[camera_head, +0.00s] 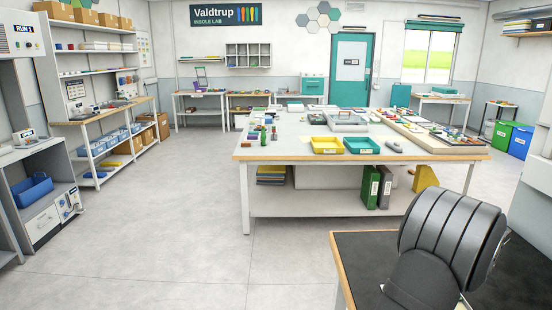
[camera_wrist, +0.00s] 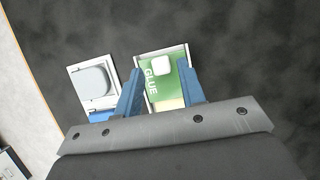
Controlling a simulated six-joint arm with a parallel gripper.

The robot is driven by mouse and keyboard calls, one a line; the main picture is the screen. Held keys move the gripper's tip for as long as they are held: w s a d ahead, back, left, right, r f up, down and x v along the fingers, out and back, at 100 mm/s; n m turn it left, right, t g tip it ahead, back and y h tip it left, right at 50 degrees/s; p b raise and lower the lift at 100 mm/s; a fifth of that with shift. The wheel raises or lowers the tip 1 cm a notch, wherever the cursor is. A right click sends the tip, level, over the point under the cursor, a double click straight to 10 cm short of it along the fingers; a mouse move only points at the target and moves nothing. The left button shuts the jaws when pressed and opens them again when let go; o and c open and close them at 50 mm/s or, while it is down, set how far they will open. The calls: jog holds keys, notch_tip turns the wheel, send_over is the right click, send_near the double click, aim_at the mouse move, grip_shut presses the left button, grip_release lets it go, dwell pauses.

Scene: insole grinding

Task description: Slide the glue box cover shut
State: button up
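In the wrist view, the glue box (camera_wrist: 141,57) is a white-rimmed tray on a dark surface. Its green cover (camera_wrist: 177,74) carries the word GLUE and a white knob (camera_wrist: 161,65). A tan strip (camera_wrist: 168,104) shows at the cover's near end; I cannot tell whether it is the box interior. My gripper (camera_wrist: 161,82) has two blue fingers set apart, open, over the left and right sides of the box. The knob lies between and slightly beyond the tips. Contact with the cover cannot be told. The near end of the box is hidden by my gripper body.
A white box with a grey rounded lid (camera_wrist: 93,81) and a blue part stands close left of the glue box. The dark tabletop (camera_wrist: 255,50) is clear beyond and right. In the head view, my arm covers much of the black-topped table (camera_head: 365,255).

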jog(key=shift+f, duration=1.65)
jog(key=shift+r, duration=0.15)
jog(key=shift+c, duration=0.5)
jog(key=c, duration=0.6)
jog(key=shift+s, duration=3.15)
jog(key=o, duration=0.7)
notch_tip(320, 180, up, 7)
